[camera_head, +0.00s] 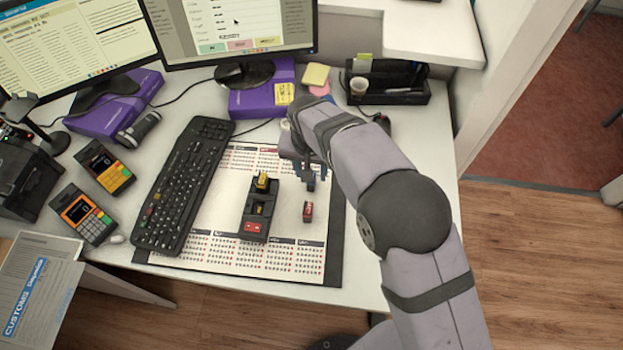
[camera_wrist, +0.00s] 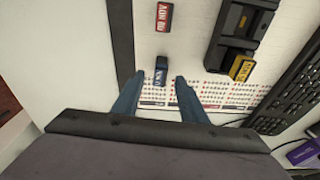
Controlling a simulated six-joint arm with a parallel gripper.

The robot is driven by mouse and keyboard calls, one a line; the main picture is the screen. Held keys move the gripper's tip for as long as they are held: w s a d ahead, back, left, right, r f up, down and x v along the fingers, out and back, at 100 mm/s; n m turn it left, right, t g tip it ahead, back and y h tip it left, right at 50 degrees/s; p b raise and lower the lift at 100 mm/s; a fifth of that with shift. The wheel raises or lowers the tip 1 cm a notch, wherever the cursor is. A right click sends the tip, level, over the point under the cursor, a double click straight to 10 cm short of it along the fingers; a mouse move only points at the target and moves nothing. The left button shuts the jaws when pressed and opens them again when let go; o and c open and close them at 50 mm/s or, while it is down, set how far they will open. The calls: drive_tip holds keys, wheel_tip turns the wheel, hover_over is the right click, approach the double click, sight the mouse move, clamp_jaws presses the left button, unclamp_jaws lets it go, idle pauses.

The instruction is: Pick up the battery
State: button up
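My gripper (camera_head: 308,178) points down over the desk mat, right of a black charger (camera_head: 245,223). In the wrist view its two blue-grey fingers (camera_wrist: 160,82) are apart. A small dark blue battery (camera_wrist: 161,72) shows between and just beyond the fingertips; I cannot tell how far below them it is. It is not clearly visible in the head view. A yellow battery (camera_head: 263,182) sits at the charger's far end, also in the wrist view (camera_wrist: 243,68).
The printed calendar mat (camera_head: 215,225) lies under the charger. A black keyboard (camera_head: 185,185) is left of it. Card terminals (camera_head: 86,215), monitors (camera_head: 235,30) and a black desk organiser (camera_head: 390,85) stand around. The mat near the red battery is clear.

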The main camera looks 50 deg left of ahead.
drive_tip(key=shift+w+a+f+p, duration=0.15)
drive_tip(key=shift+f+p, duration=0.15)
drive_tip(key=shift+f, duration=0.8)
drive_tip(key=shift+w+a+f+p, duration=0.15)
drive_tip(key=shift+f+p, duration=0.15)
drive_tip(key=shift+f, duration=0.75)
clamp_jaws()
